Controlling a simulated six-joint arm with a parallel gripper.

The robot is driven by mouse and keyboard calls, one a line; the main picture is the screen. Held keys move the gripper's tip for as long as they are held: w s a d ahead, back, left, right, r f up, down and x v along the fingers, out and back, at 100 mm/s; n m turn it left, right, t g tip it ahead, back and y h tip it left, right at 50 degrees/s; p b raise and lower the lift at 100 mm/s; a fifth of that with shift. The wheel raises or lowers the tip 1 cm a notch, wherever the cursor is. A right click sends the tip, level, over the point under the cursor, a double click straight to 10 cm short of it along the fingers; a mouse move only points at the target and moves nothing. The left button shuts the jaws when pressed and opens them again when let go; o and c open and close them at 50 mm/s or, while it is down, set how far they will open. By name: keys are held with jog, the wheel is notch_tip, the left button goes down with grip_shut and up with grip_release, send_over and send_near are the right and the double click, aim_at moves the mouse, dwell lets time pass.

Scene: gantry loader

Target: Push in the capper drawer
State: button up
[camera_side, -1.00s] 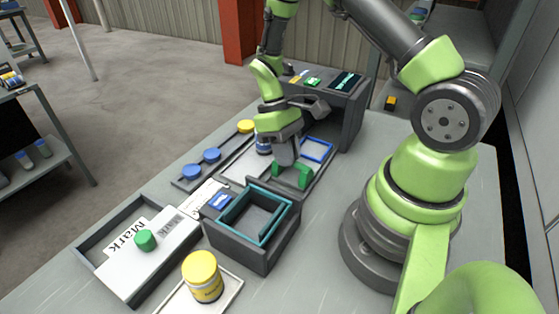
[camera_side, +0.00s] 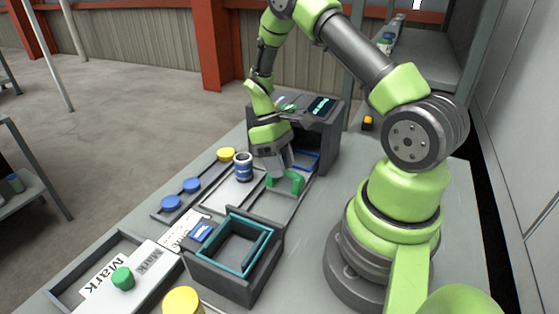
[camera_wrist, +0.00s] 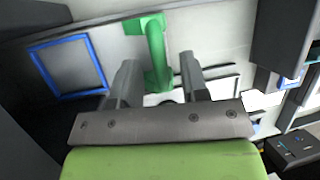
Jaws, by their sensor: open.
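The capper (camera_side: 328,128) is a dark grey housing with a screen at the back of the bench. Its drawer stands partly out in front, with a blue square frame (camera_side: 311,158) on it and a green handle (camera_side: 287,182) at its near end. The frame and handle also show in the wrist view, the frame (camera_wrist: 68,39) to the left of the handle (camera_wrist: 155,52). My gripper (camera_side: 277,170) is open at the handle. In the wrist view my gripper's fingers (camera_wrist: 158,80) stand either side of the handle's upright bar, with gaps visible. Contact cannot be told.
A dark box with a teal rim (camera_side: 270,243) stands nearer the camera. A blue-and-white jar (camera_side: 243,167) is left of my gripper, beside a rack of blue caps (camera_side: 191,185) and a yellow cap (camera_side: 226,154). Bare track lies between box and handle.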

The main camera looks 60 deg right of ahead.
jog(key=v, duration=1)
jog(key=shift+s+a, duration=0.1)
jog(key=shift+a, duration=0.05)
jog(key=c, duration=0.3)
jog(key=s+a+f+n+h, duration=0.1)
jog(key=a+n+h, duration=0.1)
jog(key=s+a+n+g+h, duration=0.1)
jog(key=a+n+h, duration=0.1)
jog(key=s+a+f+n+h, duration=0.1)
jog(key=a+n+h, duration=0.1)
jog(key=shift+a+f+n+g+h, duration=0.3)
jog(key=shift+a+n+h, duration=0.1)
grip_shut()
jog(key=s+a+f+n+t+h, duration=0.1)
jog(key=s+a+n+t+h, duration=0.1)
jog(key=a+n+t+h, duration=0.6)
jog(key=d+f+n, duration=0.1)
jog(key=d+f, duration=0.1)
jog(key=d, duration=0.1)
jog(key=d+f+g+y, duration=0.1)
jog(key=d+f, duration=0.1)
jog(key=d, duration=0.1)
jog(key=d+f+n+y, duration=0.1)
jog(key=d+f, duration=0.1)
jog(key=d, duration=0.1)
jog(key=shift+d+f+n+g, duration=0.2)
jog(key=shift+f+n+g, duration=0.1)
jog(key=shift+g, duration=0.1)
